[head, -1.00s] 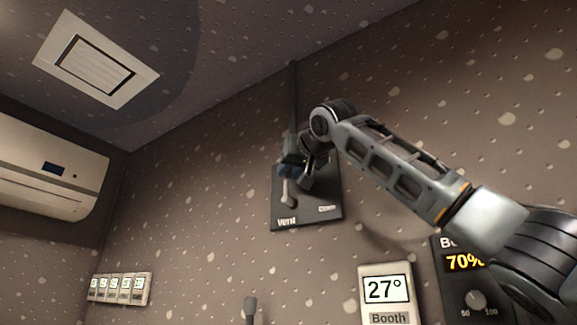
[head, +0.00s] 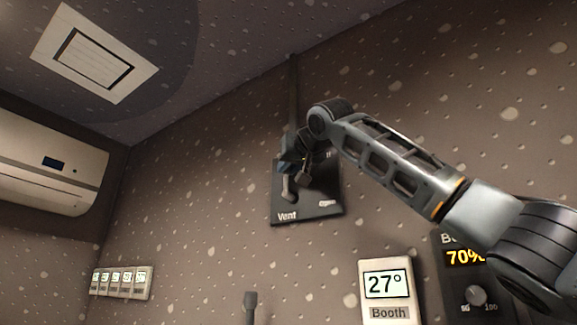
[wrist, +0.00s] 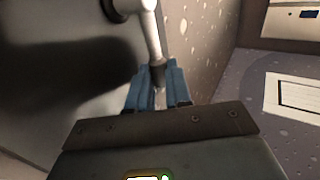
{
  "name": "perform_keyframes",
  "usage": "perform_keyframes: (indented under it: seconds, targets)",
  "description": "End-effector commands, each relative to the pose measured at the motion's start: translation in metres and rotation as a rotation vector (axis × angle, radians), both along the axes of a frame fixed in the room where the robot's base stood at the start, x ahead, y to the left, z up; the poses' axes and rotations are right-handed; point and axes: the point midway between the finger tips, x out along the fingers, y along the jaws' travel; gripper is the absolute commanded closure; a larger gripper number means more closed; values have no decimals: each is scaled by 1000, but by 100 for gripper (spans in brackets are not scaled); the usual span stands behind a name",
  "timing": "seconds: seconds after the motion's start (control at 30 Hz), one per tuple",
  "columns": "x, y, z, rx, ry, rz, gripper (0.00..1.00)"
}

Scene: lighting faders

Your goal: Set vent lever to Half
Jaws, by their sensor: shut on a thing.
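My gripper (head: 288,168) is at the lever's upper end. In the wrist view, the blue fingers of my gripper (wrist: 158,88) are shut around the dark tip of the vent lever (wrist: 151,38).
A ceiling vent (head: 93,52) is at the upper left, and a white air conditioner (head: 45,170) is below it. A "27°" Booth display (head: 388,290) and a 70% dial panel (head: 455,290) are at the lower right. Several small displays (head: 120,282) are at the lower left.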

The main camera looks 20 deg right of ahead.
Motion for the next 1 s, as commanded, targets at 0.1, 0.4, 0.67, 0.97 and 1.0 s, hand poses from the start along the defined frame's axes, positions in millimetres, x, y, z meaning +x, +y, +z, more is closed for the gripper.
perform_keyframes:
  seconds: [0.1,0.4,0.67,0.97,1.0]
  targets:
    - [0,0,0,0,1,0,100]
    - [-2,-1,-5,23,-27,2,100]
    - [-9,-6,-14,114,-146,4,100]
    - [-22,-16,-21,262,-352,2,100]
    - [-24,-17,-22,282,-377,2,100]
